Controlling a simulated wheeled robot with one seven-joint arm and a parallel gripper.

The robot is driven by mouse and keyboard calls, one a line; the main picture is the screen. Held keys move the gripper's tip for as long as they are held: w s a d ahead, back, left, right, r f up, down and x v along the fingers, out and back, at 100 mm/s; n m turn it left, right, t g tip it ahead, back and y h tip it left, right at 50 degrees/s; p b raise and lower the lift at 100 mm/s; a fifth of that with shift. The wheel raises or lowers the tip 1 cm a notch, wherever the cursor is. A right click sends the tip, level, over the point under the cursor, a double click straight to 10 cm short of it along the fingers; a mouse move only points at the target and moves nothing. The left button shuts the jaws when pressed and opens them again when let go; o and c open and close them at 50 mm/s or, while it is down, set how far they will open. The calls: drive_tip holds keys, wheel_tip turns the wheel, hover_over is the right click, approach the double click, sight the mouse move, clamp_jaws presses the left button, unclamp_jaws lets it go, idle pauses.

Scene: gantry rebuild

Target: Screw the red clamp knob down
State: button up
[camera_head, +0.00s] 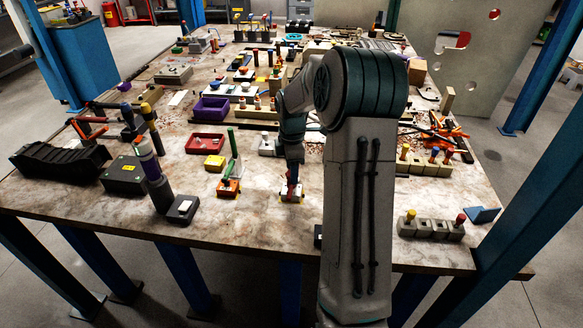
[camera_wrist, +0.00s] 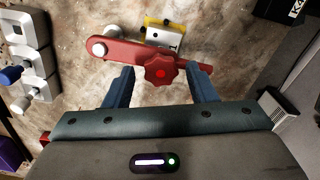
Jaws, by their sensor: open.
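The red clamp knob (camera_wrist: 162,71) is lobed, with a brighter red centre. It sits on a red clamp bar (camera_wrist: 125,52) that has a pale round post at its left end. A white block with a yellow edge (camera_wrist: 165,34) lies just beyond the bar. My gripper (camera_wrist: 163,74) is open, with one blue finger on each side of the knob and gaps between. In the head view my gripper points down over the small red clamp (camera_head: 291,191) near the table's front edge; my wrist partly hides the clamp there.
An orange-based fixture with a green upright (camera_head: 229,186) stands left of the clamp. A red tray (camera_head: 205,144) and purple bin (camera_head: 211,109) lie farther back. Bare table surrounds the clamp's front.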

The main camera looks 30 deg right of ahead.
drive_tip(key=c, duration=0.8)
drive_tip(key=shift+m, duration=0.3)
drive_tip(key=m+b, duration=0.1)
drive_tip(key=m, duration=0.4)
drive_tip(key=shift+r+m, duration=0.1)
drive_tip(key=shift+m, duration=0.2)
drive_tip(key=m+b, duration=0.1)
drive_tip(key=m, duration=0.4)
drive_tip(key=shift+w+m, duration=0.1)
drive_tip(key=shift+m, duration=0.2)
drive_tip(key=m, duration=0.6)
drive_tip(key=shift+r+b, duration=0.1)
drive_tip(key=shift+b, duration=0.2)
drive_tip(key=m, duration=0.6)
